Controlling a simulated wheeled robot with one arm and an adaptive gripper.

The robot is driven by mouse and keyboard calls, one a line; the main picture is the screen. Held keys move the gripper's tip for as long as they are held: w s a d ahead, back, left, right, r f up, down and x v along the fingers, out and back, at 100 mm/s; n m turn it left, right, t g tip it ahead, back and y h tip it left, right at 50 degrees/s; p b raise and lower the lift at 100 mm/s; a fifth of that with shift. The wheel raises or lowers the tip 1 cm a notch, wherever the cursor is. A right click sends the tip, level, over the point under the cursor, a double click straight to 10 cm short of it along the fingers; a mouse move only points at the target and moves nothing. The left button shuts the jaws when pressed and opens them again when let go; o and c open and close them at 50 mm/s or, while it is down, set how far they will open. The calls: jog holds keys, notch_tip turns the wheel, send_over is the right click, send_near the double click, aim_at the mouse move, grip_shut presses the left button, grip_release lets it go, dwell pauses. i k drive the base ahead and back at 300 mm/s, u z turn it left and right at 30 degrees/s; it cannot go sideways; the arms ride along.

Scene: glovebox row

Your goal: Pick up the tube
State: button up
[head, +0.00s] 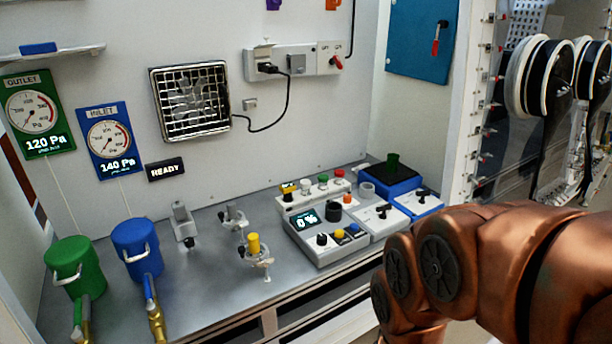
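No object is plainly recognisable as the tube. A yellow-capped upright piece (254,244) sits in a metal fitting on the middle of the bench. My copper-coloured arm comes in from the right, in front of the bench's right end. My gripper is out of view.
A grey control panel (322,248) with knobs and switches stands left of the blue box. Green (72,262) and blue (137,246) canisters stand at the left. A cable (284,112) hangs on the back wall. Bare bench (205,280) shows front left.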

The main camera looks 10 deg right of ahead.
aim_at(339, 173)
jog(key=u, duration=0.25)
jog(key=i, duration=0.95)
jog(key=z, duration=0.05)
